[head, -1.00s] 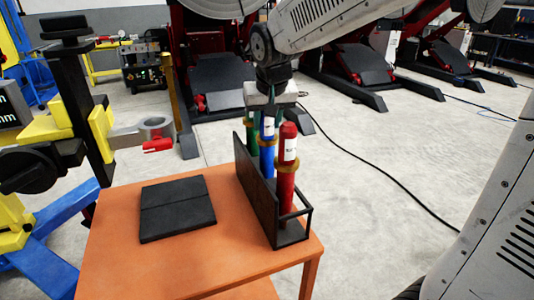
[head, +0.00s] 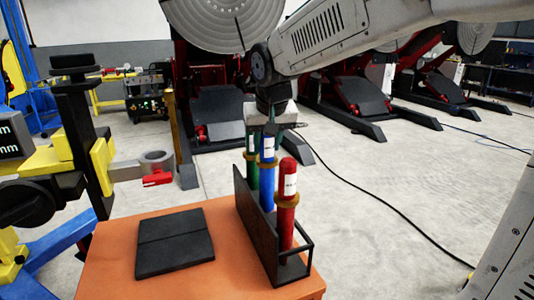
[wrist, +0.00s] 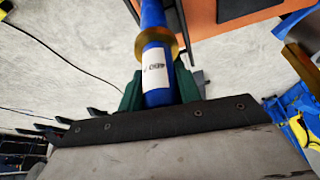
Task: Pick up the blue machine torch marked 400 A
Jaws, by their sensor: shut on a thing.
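The blue torch (head: 267,188) stands upright between the green torch (head: 252,172) and the red torch (head: 287,215) in the black rack (head: 262,240). It sits higher than the red one; its lower end is hidden by the rack and the red torch. My gripper (head: 268,130) is shut on the blue torch's top, above its brass collar. In the wrist view, the green fingers (wrist: 158,92) flank the blue torch (wrist: 152,14). Its white label faces the camera and seems to read 400 A, upside down.
The rack stands on an orange table (head: 110,255), near its right edge. A black pad (head: 175,242) lies left of it. A yellow and black stand with a grey ring clamp (head: 158,160) is at the left. Open floor lies to the right.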

